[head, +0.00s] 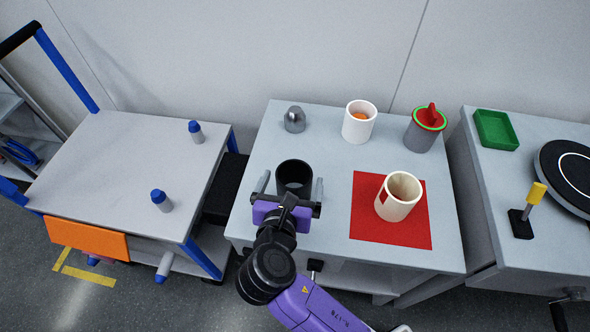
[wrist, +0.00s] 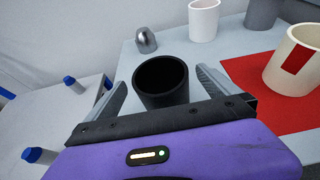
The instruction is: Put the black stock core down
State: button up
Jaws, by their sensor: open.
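The black stock core (head: 294,174) is a hollow black cylinder standing upright on the grey table at its front left. It also shows in the wrist view (wrist: 163,100), with its open top towards me. My gripper (head: 290,187) is open, with one finger on each side of the core. In the wrist view (wrist: 165,92) a gap shows between the core and each finger. The core's lower front is partly hidden by my gripper.
A red mat (head: 365,222) bearing a cream cup (head: 398,198) lies right of the core. A cart (head: 110,170) with blue-capped bottles stands left.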

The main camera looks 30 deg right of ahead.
jog(key=v, duration=0.6)
dwell(0.5)
